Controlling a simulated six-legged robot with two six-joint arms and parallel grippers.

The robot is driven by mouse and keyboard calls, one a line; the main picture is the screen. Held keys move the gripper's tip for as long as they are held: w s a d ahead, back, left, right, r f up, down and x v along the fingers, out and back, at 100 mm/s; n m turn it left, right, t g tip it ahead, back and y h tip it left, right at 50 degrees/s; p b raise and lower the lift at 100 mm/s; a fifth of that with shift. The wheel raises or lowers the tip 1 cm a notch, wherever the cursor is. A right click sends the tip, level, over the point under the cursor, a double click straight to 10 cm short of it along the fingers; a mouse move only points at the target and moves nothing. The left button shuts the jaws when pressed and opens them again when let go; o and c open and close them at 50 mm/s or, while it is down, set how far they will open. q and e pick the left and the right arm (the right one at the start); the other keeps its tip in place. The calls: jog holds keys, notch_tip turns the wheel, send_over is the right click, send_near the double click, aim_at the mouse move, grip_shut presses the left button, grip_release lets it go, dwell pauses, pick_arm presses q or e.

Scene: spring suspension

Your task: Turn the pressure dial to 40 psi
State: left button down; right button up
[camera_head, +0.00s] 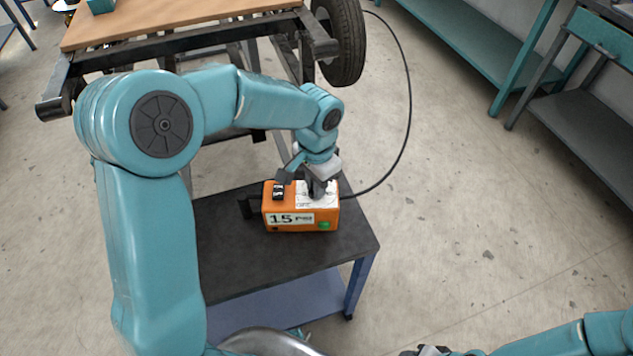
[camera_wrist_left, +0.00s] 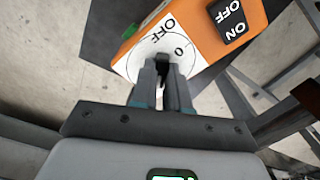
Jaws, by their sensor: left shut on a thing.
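An orange pump box (camera_head: 272,217) stands on a dark cart. Its front display (camera_head: 290,219) reads 15 with a unit that looks like PSI, beside a green button. The white dial plate (camera_head: 306,201) is on its top. My left gripper (camera_head: 318,186) reaches down onto the dial. In the left wrist view my left gripper (camera_wrist_left: 164,82) is shut on the black dial knob (camera_wrist_left: 163,62), with one finger on each side. OFF and 0 show on the white plate (camera_wrist_left: 147,50); other marks are hidden. My right gripper (camera_head: 430,351) is mostly cut off at the bottom edge.
A black ON/OFF rocker switch (camera_head: 279,191) is beside the dial, close to my left fingers. A black hose (camera_head: 408,100) curves from the box up to a tire (camera_head: 343,40). The cart top (camera_head: 240,265) is clear in front. A workbench (camera_head: 180,18) stands behind.

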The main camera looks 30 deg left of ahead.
pick_arm(q)
jog(key=m+p, duration=0.1)
jog(key=m, duration=0.1)
jog(key=shift+r+m, duration=0.1)
jog(key=shift+m, duration=0.6)
dwell(0.8)
jog(key=c, duration=1.1)
grip_release()
notch_tip(320, 180, up, 16)
jog(key=shift+r+p, duration=0.1)
jog(key=shift+p, duration=0.9)
jog(key=shift+o, duration=0.2)
